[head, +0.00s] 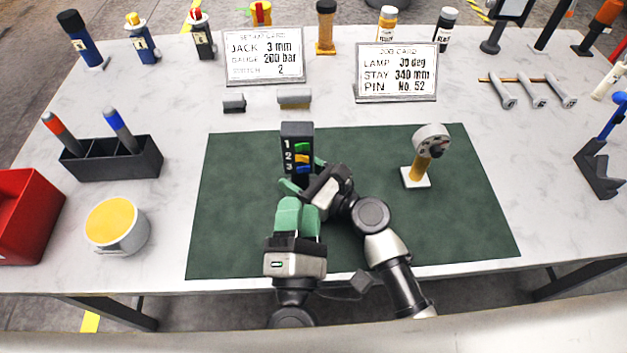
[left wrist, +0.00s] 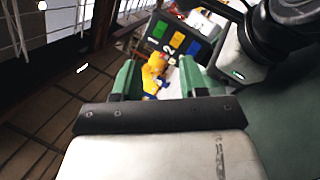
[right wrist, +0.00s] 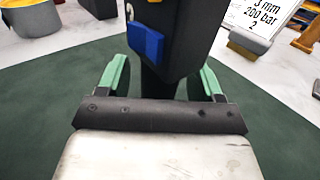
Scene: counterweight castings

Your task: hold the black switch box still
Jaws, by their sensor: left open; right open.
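The black switch box (head: 290,130) stands upright on the green mat (head: 240,240), with green, yellow and blue switches beside the numbers 1, 2 and 3. My right gripper (head: 303,175) is open at the lower part of the box. In the right wrist view its fingers (right wrist: 163,82) lie on either side of the narrow dark stem under the box (right wrist: 185,30), with gaps visible. My left gripper (head: 298,205) is open in front of the box and apart from it. In the left wrist view the box (left wrist: 160,27) shows beyond the open fingers (left wrist: 158,78).
A black tray with markers (head: 130,165), a yellow-topped tin (head: 117,240) and a red bin (head: 25,215) are at left. Two cards (head: 264,57) (head: 396,72) stand behind.

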